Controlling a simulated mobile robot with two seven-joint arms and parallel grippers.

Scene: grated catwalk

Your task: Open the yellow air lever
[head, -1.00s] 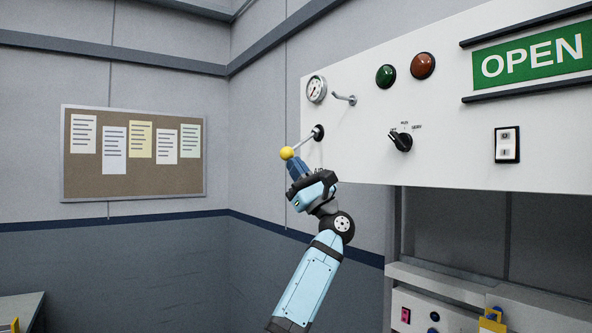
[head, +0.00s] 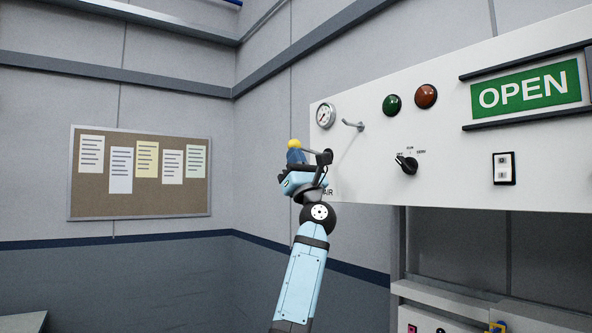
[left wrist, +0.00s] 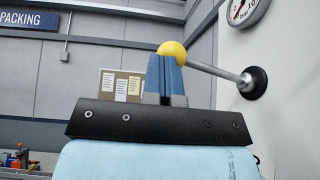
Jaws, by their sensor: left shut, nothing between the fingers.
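The yellow air lever has a ball knob (head: 294,143) on a metal rod that runs to a dark round pivot (head: 325,157) on the white panel. The rod slants up and left from the pivot. In the left wrist view the ball (left wrist: 172,50) sits at the top of the blue fingers, with the rod running down right to the pivot (left wrist: 252,82). My left gripper (head: 295,157) is shut, with nothing between its fingers. Its fingertips are right below the ball and seem to touch it. Part of the "AIR" label (head: 328,192) shows below the pivot. My right gripper is not in view.
A gauge (head: 326,115) and a small metal hook-like lever (head: 353,125) are above and right of the pivot. A black rotary knob (head: 406,164) and switch (head: 504,168) are farther right. A corkboard (head: 140,205) hangs on the left wall. The space left of the gripper is clear.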

